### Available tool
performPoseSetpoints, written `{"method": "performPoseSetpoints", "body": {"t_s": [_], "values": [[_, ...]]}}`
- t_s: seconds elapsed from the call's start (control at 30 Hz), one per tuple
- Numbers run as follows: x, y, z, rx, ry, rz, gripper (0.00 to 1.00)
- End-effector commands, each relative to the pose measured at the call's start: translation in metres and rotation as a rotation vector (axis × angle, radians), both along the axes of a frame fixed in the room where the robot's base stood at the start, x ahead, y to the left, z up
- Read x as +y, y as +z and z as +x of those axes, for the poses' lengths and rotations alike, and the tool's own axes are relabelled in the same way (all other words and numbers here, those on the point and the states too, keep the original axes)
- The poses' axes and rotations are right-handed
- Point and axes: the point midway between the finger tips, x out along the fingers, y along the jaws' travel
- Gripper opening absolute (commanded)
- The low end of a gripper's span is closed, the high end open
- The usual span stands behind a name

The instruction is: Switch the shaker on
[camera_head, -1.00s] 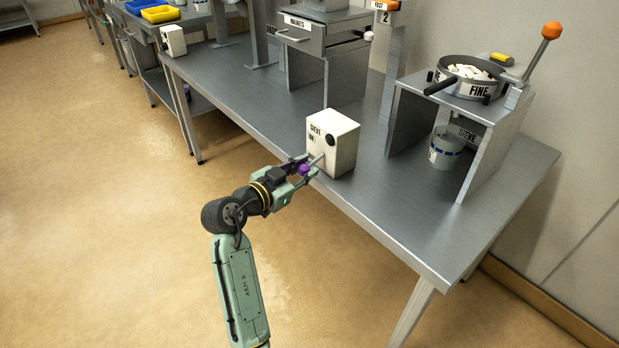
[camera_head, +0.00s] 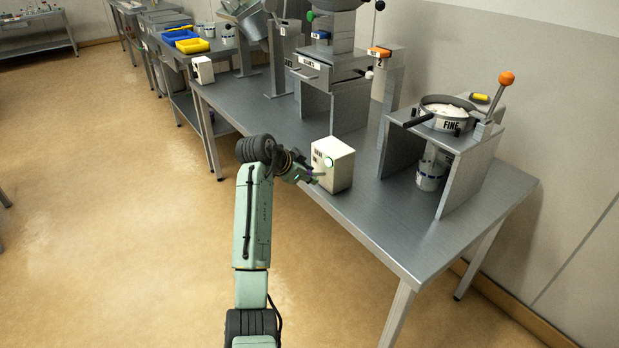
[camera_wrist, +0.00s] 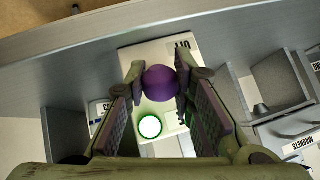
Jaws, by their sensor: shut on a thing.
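The white control box (camera_head: 336,170) stands at the near edge of the steel bench. Its round lamp (camera_head: 328,161) glows green, and in the wrist view the lamp (camera_wrist: 150,126) is bright white with a green ring. My gripper (camera_head: 312,177) is at the box's left face. In the wrist view my gripper (camera_wrist: 162,84) is shut on the purple ball knob (camera_wrist: 161,83) of the box's lever, with a finger on each side. Lettering beside the knob is partly hidden. The shaker's round sieve pan (camera_head: 446,123), labelled FINE, sits on a grey stand with pale contents.
A white tub (camera_head: 430,176) stands under the sieve stand. An orange-topped lever (camera_head: 506,78) rises beside the pan. The bench front is clear right of the box, and the floor at left is open.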

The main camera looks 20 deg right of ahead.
Motion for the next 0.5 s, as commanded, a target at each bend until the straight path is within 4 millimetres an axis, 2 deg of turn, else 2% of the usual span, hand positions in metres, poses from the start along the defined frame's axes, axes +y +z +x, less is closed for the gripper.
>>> {"method": "performPoseSetpoints", "body": {"t_s": [0.03, 0.5], "values": [[-0.0003, 0.0063, 0.001, 0.008, -0.001, 0.021, 0.0], [-0.0022, 0.0064, 0.0031, 0.035, 0.001, 0.098, 0.0]]}}
